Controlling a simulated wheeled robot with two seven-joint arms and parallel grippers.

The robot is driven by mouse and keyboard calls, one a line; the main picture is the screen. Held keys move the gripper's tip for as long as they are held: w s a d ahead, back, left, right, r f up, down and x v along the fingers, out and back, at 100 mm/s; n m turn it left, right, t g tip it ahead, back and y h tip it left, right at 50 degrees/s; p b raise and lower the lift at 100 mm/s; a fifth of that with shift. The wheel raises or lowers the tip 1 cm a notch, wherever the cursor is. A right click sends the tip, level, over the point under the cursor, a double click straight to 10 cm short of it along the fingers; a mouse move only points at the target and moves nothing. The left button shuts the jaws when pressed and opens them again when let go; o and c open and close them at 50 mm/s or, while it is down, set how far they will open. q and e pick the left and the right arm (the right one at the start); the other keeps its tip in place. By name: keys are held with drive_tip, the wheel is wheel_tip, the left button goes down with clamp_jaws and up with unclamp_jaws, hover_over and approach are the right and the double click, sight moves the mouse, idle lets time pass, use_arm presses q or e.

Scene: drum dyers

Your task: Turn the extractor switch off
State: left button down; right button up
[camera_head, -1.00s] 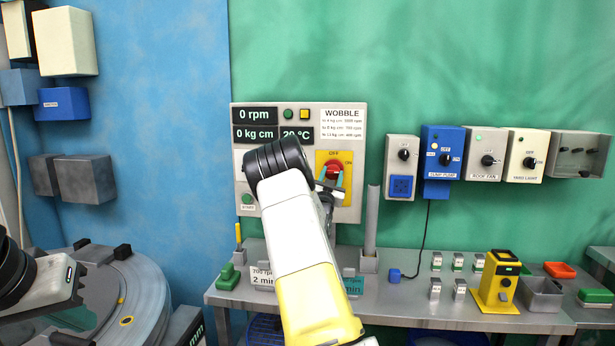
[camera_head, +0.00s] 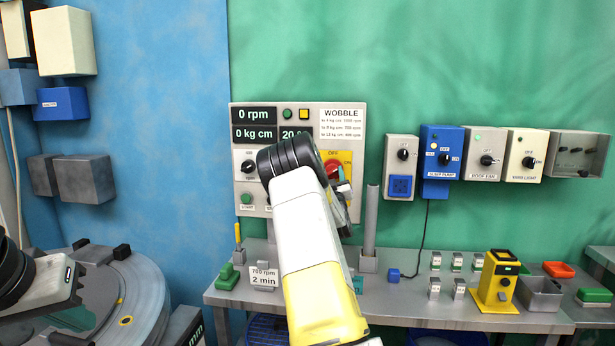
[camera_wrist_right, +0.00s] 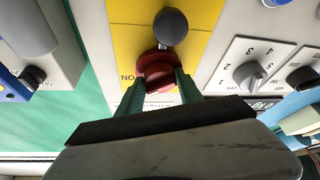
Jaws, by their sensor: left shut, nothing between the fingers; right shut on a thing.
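The extractor switch is a red rotary knob (camera_head: 332,168) on a yellow plate (camera_head: 345,158) at the right of the grey wall panel, with OFF above and ON to its right. My right gripper (camera_head: 342,192) is at this knob, partly hidden by its forearm. In the right wrist view the green fingers (camera_wrist_right: 158,92) lie on either side of the red knob (camera_wrist_right: 158,70) and are shut on it. A dark round-ended piece (camera_wrist_right: 170,27) stands beside the knob there. Which way the knob points is unclear. My left gripper (camera_head: 72,288) is shut and empty at the lower left.
The wall panel (camera_head: 246,206) also has displays, a dial (camera_wrist_right: 248,75) and buttons. Several switch boxes, including a blue one (camera_head: 442,150), hang to its right. The bench (camera_head: 410,310) below carries a grey post (camera_head: 371,220) and a yellow device (camera_head: 497,282). A drum stands left.

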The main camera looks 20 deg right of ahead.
drive_tip(key=n+y, duration=0.2)
drive_tip(key=n, duration=0.2)
drive_tip(key=n+y, duration=0.2)
drive_tip(key=n, duration=0.2)
drive_tip(key=shift+s+d+r+n, duration=0.15)
drive_tip(key=shift+d+r+n, duration=0.05)
drive_tip(key=shift+n, duration=0.2)
drive_tip(key=n, duration=0.2)
drive_tip(key=n+g+y, duration=0.1)
drive_tip(key=n, duration=0.2)
drive_tip(key=shift+r+y, duration=0.1)
drive_tip(key=shift+y, duration=0.2)
drive_tip(key=shift+n, duration=0.3)
drive_tip(key=o, duration=1.4)
drive_tip(key=shift+c, duration=0.2)
drive_tip(key=r+v, duration=0.1)
drive_tip(key=v, duration=0.6)
drive_tip(key=shift+s+f, duration=0.4)
drive_tip(key=shift+s, duration=0.05)
